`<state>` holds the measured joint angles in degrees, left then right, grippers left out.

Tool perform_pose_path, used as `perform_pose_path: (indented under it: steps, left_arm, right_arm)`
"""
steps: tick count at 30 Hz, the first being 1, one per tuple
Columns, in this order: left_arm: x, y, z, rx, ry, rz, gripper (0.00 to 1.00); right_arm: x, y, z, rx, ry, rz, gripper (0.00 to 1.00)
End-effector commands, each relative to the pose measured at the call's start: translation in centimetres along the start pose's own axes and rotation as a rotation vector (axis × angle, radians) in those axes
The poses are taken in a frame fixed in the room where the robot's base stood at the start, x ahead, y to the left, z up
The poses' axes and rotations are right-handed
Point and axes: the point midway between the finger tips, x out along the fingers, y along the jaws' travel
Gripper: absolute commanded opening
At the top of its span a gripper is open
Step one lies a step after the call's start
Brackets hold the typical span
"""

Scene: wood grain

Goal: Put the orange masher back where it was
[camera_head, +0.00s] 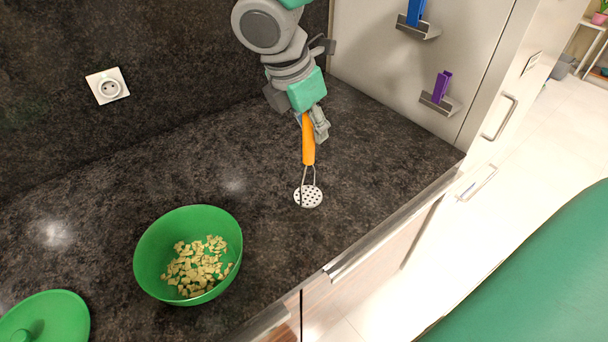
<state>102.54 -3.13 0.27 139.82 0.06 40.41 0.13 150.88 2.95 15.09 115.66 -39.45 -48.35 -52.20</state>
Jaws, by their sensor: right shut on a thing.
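The orange masher (308,147) has an orange handle and a round, perforated metal head. It hangs upright, head down, over or at the dark countertop, right of the green bowl; I cannot tell whether the head touches the counter. My right gripper (311,122) is shut on the top of the orange handle, and its fingers partly hide the handle's upper end. My left gripper is not in view.
A green bowl (147,249) with pale chopped pieces and a green lid (62,317) stand on the dark counter (390,150). Small wall holders carry a blue item (415,12) and a purple item (442,86). The counter right of the masher is clear.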

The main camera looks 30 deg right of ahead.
Motion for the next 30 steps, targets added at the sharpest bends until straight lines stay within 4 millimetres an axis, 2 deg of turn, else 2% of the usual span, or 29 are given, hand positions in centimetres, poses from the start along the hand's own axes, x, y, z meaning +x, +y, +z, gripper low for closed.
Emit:
perform_pose_path:
  steps: [3,10,15,26,27,28,29,30]
  left_arm:
    - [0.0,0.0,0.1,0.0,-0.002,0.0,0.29]
    - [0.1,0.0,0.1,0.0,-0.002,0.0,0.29]
    - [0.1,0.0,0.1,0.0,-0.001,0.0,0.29]
    - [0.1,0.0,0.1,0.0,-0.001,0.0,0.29]
    - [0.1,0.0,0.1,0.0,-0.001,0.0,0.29]
    - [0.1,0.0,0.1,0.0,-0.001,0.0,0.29]
    - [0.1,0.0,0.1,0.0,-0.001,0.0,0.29]
    - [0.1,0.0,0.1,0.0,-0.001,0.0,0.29]
  right_arm:
    - [2.1,0.1,-0.7,-0.002,0.0,-0.003,0.0]
    - [3.9,0.4,-1.3,-0.001,0.0,-0.003,0.0]
    - [6.2,0.4,-2.1,-0.001,-0.001,-0.004,0.0]
    - [6.8,0.4,-2.3,0.0,0.0,-0.001,0.0]
    - [6.9,0.4,-2.3,0.0,0.0,-0.001,0.23]
    - [6.8,0.4,-2.3,0.0,0.001,-0.001,0.33]
    - [6.8,0.4,-2.3,0.0,0.001,-0.001,0.4]
    - [6.8,0.4,-2.3,0.0,0.001,-0.001,0.4]
